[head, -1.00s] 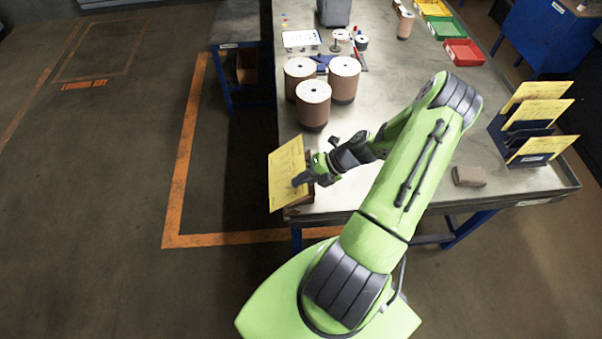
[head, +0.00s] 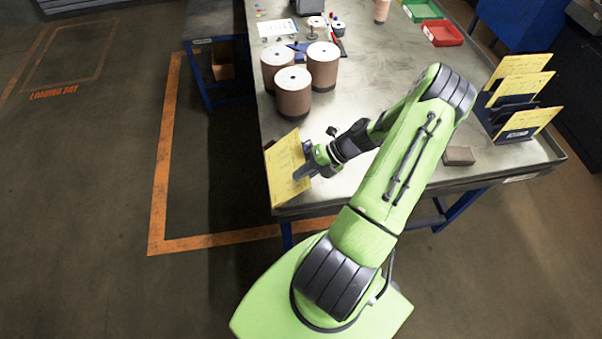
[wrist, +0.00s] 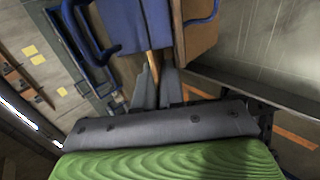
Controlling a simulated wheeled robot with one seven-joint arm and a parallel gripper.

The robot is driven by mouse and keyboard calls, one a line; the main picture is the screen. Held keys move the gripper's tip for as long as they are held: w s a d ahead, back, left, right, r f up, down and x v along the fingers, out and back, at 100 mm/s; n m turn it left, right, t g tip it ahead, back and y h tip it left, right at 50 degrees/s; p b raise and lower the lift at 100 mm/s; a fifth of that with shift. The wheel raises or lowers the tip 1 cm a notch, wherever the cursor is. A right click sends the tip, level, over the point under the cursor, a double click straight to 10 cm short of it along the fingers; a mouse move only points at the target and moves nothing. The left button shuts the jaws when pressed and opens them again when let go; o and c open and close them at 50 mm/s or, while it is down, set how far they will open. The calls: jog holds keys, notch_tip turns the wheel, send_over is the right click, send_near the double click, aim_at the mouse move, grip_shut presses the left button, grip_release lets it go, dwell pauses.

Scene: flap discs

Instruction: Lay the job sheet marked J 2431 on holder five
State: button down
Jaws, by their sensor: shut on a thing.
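A yellow sheet (head: 286,168) with faint printing stands tilted at the near left corner of the workbench in the head view. Its marking is too small to read. My gripper (head: 304,172) is shut on the sheet's right side. In the wrist view my gripper (wrist: 156,88) points away from me, with a thin tan edge (wrist: 153,62) between the fingers. A dark blue rack (head: 517,127) at the bench's right end holds several yellow sheets (head: 521,86), one behind another. No holder number is legible, so I cannot tell which is holder five.
Three brown reels with white tops (head: 294,92) stand just behind the held sheet. A brown block (head: 459,156) lies near the bench's front edge. Red (head: 442,33) and green (head: 422,10) trays are at the back. The middle of the metal workbench (head: 385,85) is mostly bare.

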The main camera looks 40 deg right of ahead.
jog(key=shift+d+f, duration=0.1)
jog(key=shift+f, duration=0.05)
jog(key=c, duration=1.2)
grip_release()
jog(key=shift+s, duration=0.1)
jog(key=shift+o, duration=0.2)
jog(key=shift+f, duration=0.15)
jog(key=shift+s, duration=0.1)
jog(key=p+v, duration=0.1)
jog(key=v, duration=1.4)
jog(key=shift+r, duration=0.5)
